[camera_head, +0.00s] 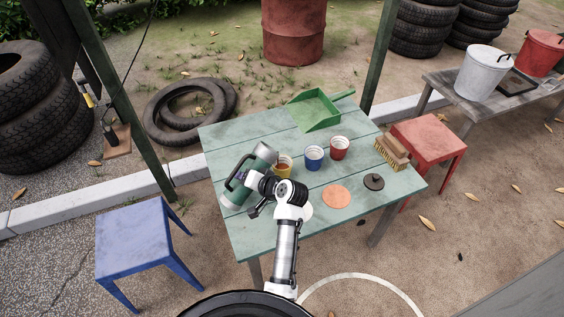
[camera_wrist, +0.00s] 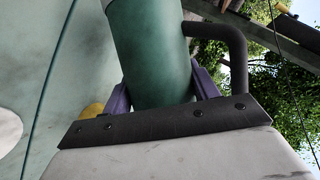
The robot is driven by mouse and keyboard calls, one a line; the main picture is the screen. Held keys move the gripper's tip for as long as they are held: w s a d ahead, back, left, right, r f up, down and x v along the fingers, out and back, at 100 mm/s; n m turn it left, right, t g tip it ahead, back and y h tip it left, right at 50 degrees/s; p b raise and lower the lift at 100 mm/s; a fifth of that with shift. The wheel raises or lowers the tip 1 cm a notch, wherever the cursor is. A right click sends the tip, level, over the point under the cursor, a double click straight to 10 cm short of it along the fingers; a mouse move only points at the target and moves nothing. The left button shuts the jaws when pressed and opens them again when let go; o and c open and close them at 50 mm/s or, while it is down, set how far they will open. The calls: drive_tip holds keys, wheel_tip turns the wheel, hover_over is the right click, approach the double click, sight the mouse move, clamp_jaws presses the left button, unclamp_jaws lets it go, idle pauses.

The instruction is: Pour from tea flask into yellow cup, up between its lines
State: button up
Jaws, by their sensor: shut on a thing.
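The green tea flask (camera_head: 262,160) has a black handle on its left side in the head view. It leans over the left part of the table, its upper end close to the yellow cup (camera_head: 283,163). My gripper (camera_head: 254,183) is shut on the flask. In the wrist view the purple fingers of my gripper (camera_wrist: 160,85) clasp the green flask (camera_wrist: 152,50) from both sides, with the handle at right. The yellow cup stands upright and looks brown inside; its lines are too small to read. A yellow patch (camera_wrist: 92,110) shows beside my gripper. The flask's mouth is unclear.
A blue cup (camera_head: 314,158) and a red cup (camera_head: 339,149) stand right of the yellow one on the green table (camera_head: 275,235). A dustpan (camera_head: 318,114), a brush (camera_head: 389,155), an orange disc (camera_head: 336,197) and a black lid (camera_head: 374,181) lie around them.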

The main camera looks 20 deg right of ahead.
sight(245, 166)
drive_tip(key=shift+a+f+m+y, duration=0.15)
drive_tip(key=shift+f+m+y, duration=0.05)
drive_tip(key=shift+m+y, duration=0.2)
idle(1.4)
drive_tip(key=shift+r+n+h, duration=0.3)
drive_tip(key=shift+r, duration=0.1)
drive_tip(key=shift+w+d+r+n+t+h, duration=0.15)
drive_tip(key=shift+d+r+n+t+h, duration=0.2)
drive_tip(key=shift+n+h, duration=0.5)
drive_tip(key=shift+r+n+h, duration=0.25)
drive_tip(key=shift+n+h, duration=0.1)
drive_tip(key=shift+a+f+n+t+h+b, duration=0.25)
drive_tip(key=shift+n+t+h+b, duration=0.3)
drive_tip(key=shift+n+h+b, duration=0.5)
drive_tip(key=n+t+h+b, duration=0.1)
drive_tip(key=b, duration=0.2)
drive_tip(key=shift+n, duration=0.25)
wheel_tip(245, 166, up, 5)
drive_tip(key=p, duration=0.4)
drive_tip(key=shift+p, duration=0.3)
drive_tip(key=shift+r, duration=0.1)
